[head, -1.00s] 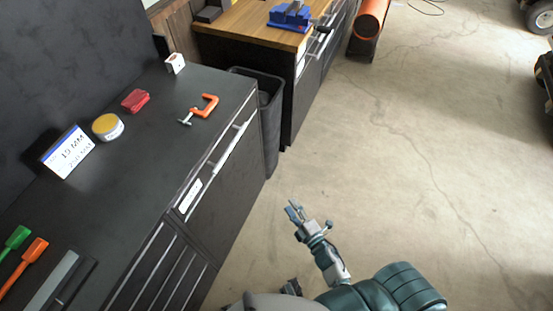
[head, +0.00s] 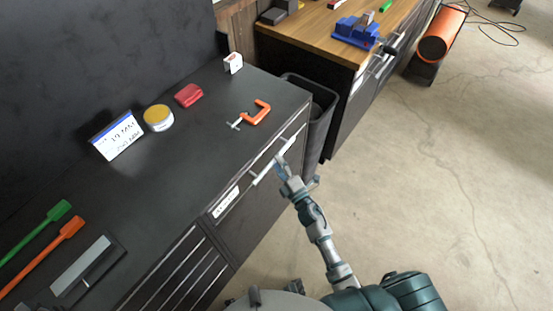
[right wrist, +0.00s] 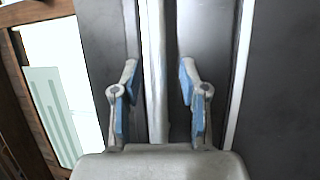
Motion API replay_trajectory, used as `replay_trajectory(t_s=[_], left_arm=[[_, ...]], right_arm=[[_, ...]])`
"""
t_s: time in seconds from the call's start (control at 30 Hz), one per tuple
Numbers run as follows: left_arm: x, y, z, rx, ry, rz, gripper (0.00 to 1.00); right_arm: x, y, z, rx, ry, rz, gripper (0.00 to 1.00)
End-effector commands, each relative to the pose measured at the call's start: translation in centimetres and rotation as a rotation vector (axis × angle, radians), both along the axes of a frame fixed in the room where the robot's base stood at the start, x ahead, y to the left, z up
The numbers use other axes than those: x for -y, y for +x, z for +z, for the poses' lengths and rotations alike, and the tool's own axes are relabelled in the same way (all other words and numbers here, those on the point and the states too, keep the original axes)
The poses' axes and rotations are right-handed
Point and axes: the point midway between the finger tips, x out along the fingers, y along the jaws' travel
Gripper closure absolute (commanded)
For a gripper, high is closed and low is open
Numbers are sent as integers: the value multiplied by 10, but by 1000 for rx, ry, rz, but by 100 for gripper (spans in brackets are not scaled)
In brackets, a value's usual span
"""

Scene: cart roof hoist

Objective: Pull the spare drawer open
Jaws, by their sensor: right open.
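The spare drawer (head: 235,222) is the dark front below the black bench top, with a white label (head: 225,202) near its left end. I cannot read the label. Its long silver bar handle (head: 265,172) runs along the front's upper part. The drawer looks shut. My right gripper (head: 281,168) is at the handle. In the right wrist view the open gripper (right wrist: 157,85) has one blue-padded finger on each side of the bar (right wrist: 156,50), with gaps to both. My left gripper is not in view.
On the bench top (head: 190,150) lie an orange clamp (head: 256,113), a red block (head: 188,95), a yellow-lidded tin (head: 158,117) and a sign (head: 117,136). A dark bin (head: 318,115) stands beyond the drawer. The concrete floor (head: 420,200) at right is clear nearby.

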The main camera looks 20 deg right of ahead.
Motion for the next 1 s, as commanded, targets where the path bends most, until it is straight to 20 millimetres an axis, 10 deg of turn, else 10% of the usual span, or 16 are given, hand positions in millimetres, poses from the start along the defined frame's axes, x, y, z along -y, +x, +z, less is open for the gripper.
replay_trajectory(t_s=[0.47,0.67,1.0], left_arm=[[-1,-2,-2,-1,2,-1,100],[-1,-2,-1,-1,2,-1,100],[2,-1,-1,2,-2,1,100]], right_arm=[[-3,17,2,-1,5,1,57],[-2,17,2,-1,5,1,100],[-1,14,1,-5,2,-2,100]])
